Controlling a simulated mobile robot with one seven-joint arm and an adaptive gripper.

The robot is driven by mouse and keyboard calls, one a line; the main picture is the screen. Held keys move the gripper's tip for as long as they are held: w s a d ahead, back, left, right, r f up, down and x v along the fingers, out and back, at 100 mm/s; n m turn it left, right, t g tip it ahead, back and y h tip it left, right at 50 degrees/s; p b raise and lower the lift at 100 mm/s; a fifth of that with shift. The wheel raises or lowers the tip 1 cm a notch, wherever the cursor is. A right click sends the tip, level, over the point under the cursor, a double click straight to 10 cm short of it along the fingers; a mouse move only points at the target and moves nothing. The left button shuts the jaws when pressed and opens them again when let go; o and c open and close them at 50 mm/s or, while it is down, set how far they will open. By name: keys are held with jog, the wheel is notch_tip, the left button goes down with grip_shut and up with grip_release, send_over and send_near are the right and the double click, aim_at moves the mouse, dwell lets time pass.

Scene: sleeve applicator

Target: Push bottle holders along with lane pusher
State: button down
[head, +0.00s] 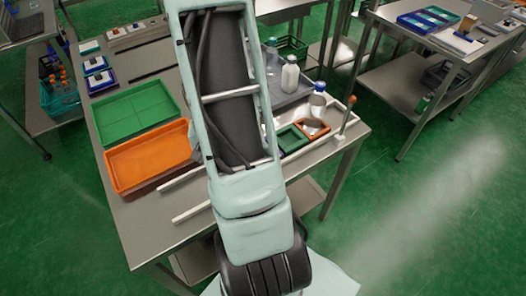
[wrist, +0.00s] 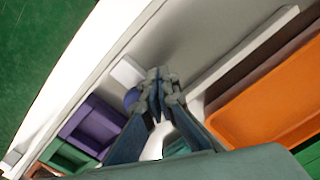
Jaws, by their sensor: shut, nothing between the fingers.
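My gripper (wrist: 158,85) is shut and empty, low over the lane in the wrist view; my own arm hides it in the head view. Just left of the fingertips is a white block (wrist: 127,72) with a blue round part (wrist: 132,97), possibly the lane pusher; I cannot tell whether the fingers touch it. A purple bottle holder (wrist: 92,120) and a green holder (wrist: 65,155) sit in line farther down the lane. In the head view a green holder (head: 291,139) and an orange-brown holder (head: 314,128) show right of my arm.
White rails (wrist: 245,52) border the lane. An orange tray (head: 150,155) and a green tray (head: 137,112) lie left of my arm. A blue-capped bottle (head: 317,101) and a white bottle (head: 290,75) stand on the right. A post with an orange top (head: 346,116) stands near the lane's far end.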

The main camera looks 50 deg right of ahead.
jog(key=shift+s+d, duration=0.9)
jog(key=shift+d, duration=1.85)
jog(key=shift+s+d, duration=0.85)
jog(key=shift+d, duration=1.95)
jog(key=shift+s+d, duration=0.9)
jog(key=shift+d, duration=1.85)
notch_tip(320, 180, up, 8)
jog(key=a+p, duration=0.2)
jog(key=p, duration=0.3)
jog(key=shift+w, duration=0.3)
